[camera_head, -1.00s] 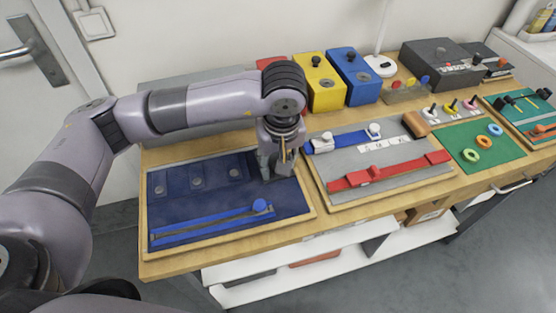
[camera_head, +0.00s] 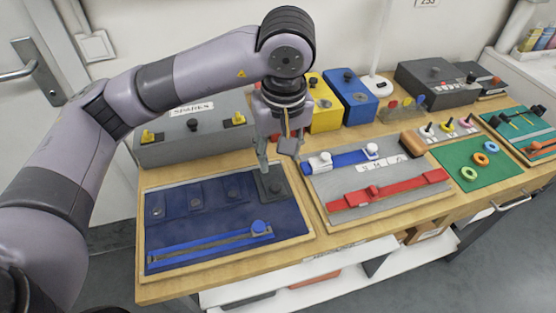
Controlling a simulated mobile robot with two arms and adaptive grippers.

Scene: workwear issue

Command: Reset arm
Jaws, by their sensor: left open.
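My left gripper (camera_head: 280,158) is open and empty, its two fingers apart and pointing down. It hangs above the right end of the navy blue board (camera_head: 205,222). A dark grey square piece (camera_head: 273,191) with a small knob lies at that end of the board, just below the fingers. The left finger overlaps the piece's far edge in this view, and I cannot tell whether they touch. My left arm reaches in from the left across the back of the bench. My right gripper is not in view.
A grey board (camera_head: 395,198) with a red bar (camera_head: 390,190) and a blue bar (camera_head: 345,158) lies to the right. Behind stand a grey box (camera_head: 170,152) with yellow knobs, a yellow box (camera_head: 325,115) and a blue box (camera_head: 352,98). A green mat (camera_head: 475,170) is further right.

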